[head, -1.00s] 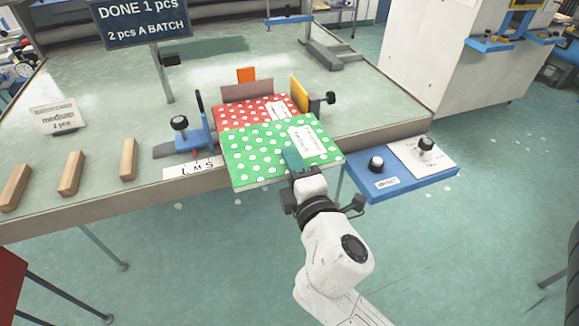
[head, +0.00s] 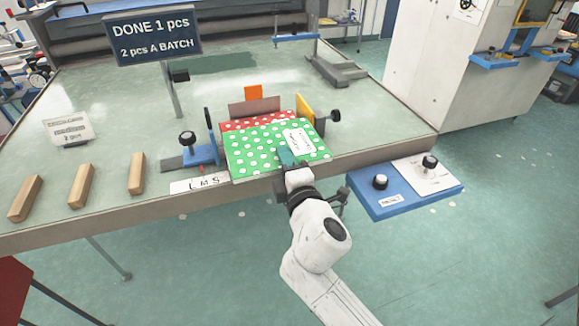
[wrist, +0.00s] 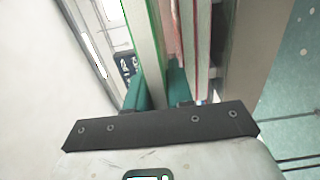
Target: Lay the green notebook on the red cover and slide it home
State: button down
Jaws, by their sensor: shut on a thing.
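The green notebook (head: 262,148) with white dots and a white label lies over the red dotted cover (head: 240,124) at the table's front edge. Only a back strip of the red cover shows. My gripper (head: 289,160) is shut on the notebook's front edge, right of its middle. In the wrist view the notebook (wrist: 145,45) shows edge-on between my gripper's fingers (wrist: 158,92). A grey-brown back plate (head: 254,107) stands behind the cover, with a gap to the notebook. Whether the notebook touches the cover everywhere cannot be told.
A blue clamp (head: 203,152) stands left of the notebook, and a yellow plate (head: 304,109) with a black knob stands right. An L M S strip (head: 200,184) lies front left. A blue panel (head: 385,196) with knobs juts out at right. Several wooden blocks (head: 82,185) lie left.

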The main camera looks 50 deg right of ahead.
jog(key=x, duration=0.4)
jog(key=shift+w+d, duration=0.1)
jog(key=shift+w, duration=0.1)
jog(key=shift+f+b, duration=0.5)
jog(key=shift+f, duration=0.3)
jog(key=shift+f+b, duration=0.3)
jog(key=c, duration=0.9)
grip_release()
jog(key=shift+f, duration=0.25)
jog(key=shift+b+v, duration=1.35)
jog(key=shift+v, duration=3.6)
jog(key=shift+d, duration=0.1)
